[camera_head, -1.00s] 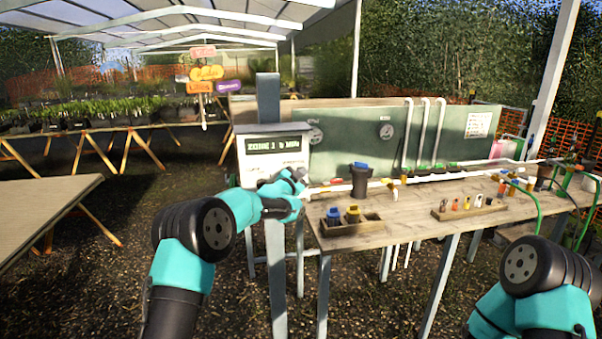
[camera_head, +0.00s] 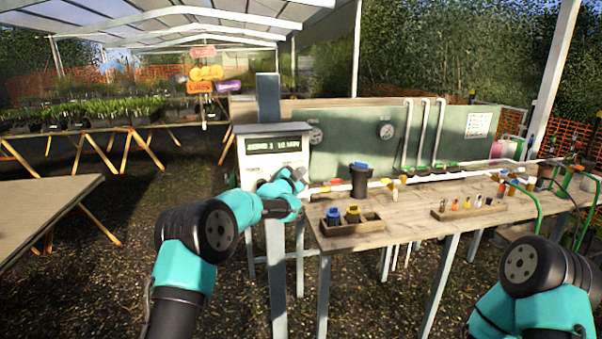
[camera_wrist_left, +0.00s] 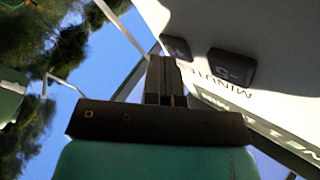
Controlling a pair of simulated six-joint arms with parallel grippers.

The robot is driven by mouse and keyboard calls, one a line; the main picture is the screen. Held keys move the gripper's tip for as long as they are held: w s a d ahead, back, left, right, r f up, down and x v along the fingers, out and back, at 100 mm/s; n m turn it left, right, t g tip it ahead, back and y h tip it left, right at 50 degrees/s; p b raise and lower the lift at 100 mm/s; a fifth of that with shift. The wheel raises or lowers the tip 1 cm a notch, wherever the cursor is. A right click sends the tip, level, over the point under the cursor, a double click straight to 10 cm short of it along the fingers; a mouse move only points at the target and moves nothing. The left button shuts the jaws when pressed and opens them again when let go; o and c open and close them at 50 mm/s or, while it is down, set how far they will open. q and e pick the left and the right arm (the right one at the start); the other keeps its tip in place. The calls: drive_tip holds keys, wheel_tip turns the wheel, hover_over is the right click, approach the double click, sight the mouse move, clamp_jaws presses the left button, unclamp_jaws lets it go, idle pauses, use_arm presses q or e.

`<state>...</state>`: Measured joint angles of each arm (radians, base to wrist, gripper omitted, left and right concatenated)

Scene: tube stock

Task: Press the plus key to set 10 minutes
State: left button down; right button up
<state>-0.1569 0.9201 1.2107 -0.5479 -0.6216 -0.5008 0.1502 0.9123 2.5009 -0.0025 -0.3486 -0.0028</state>
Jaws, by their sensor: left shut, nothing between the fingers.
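The white control box (camera_head: 255,168) hangs on a grey post, with a display (camera_head: 273,144) whose small text seems to end in "10 MIN". My left gripper (camera_head: 297,180) is in front of the box's lower part, hiding some of its face. In the left wrist view the shut, empty fingers (camera_wrist_left: 166,68) point at the panel, close to one dark key (camera_wrist_left: 177,48). A second dark key (camera_wrist_left: 232,68) sits farther right, beside the lettering "MINUT…". I cannot read the key signs clearly or tell whether the fingertips touch a key. My right gripper is outside the view.
A wooden bench (camera_head: 400,225) stands right of the box, with a wooden tray (camera_head: 350,228) of blue and yellow parts, a black filter canister (camera_head: 360,180) and white piping. A small rack (camera_head: 468,209) holds several fittings. A bare table (camera_head: 40,205) is at left.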

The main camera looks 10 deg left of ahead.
use_arm(q)
drive_tip(key=shift+s, duration=0.1)
drive_tip(key=shift+s+d, duration=0.25)
drive_tip(key=shift+s, duration=0.4)
drive_tip(key=s, duration=0.1)
drive_tip(key=s+d, duration=0.1)
drive_tip(key=s, duration=0.2)
drive_tip(key=shift+s+d, duration=0.35)
idle(0.4)
idle(0.4)
